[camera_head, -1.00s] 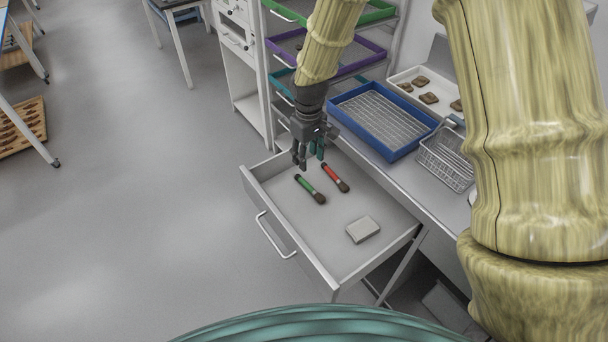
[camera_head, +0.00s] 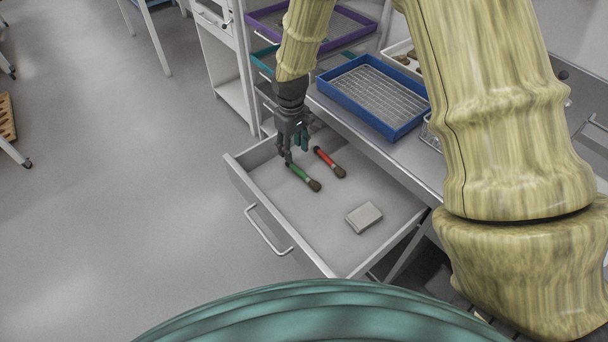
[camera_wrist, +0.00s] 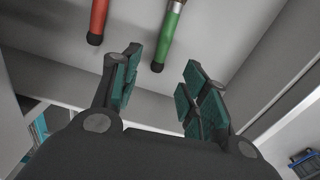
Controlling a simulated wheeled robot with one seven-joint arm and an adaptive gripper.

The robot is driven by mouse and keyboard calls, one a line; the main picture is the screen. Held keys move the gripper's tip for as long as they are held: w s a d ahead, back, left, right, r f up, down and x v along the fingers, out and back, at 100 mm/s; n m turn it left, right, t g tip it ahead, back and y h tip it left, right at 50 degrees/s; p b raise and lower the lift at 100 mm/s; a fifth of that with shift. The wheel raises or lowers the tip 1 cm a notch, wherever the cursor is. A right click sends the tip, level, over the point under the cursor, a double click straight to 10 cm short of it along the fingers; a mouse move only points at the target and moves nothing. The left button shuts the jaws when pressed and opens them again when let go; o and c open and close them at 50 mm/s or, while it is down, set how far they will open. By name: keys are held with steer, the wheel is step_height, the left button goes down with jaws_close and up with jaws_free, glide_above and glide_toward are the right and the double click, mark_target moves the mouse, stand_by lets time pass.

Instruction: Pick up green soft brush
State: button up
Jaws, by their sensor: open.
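The green soft brush (camera_head: 304,177) lies in the open drawer, its dark bristle end toward the lower right. In the wrist view its green handle (camera_wrist: 170,38) ends just ahead of the gap between my fingers. My gripper (camera_head: 291,158) is open and empty over the drawer, by the handle end of the green brush. In the wrist view both fingers of my gripper (camera_wrist: 160,80) show teal pads standing apart. A red brush (camera_head: 329,162) lies to the right of the green one; its handle also shows in the wrist view (camera_wrist: 97,22).
A pale grey block (camera_head: 364,216) lies in the drawer (camera_head: 280,215) near its right side. The drawer walls surround the brushes. A blue tray with a wire rack (camera_head: 371,98) stands on the counter behind. The drawer floor between brushes and block is clear.

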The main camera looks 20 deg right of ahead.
mark_target(294, 165)
steer(key=shift+f+p, duration=0.6)
steer(key=shift+f, duration=3.2)
jaws_close()
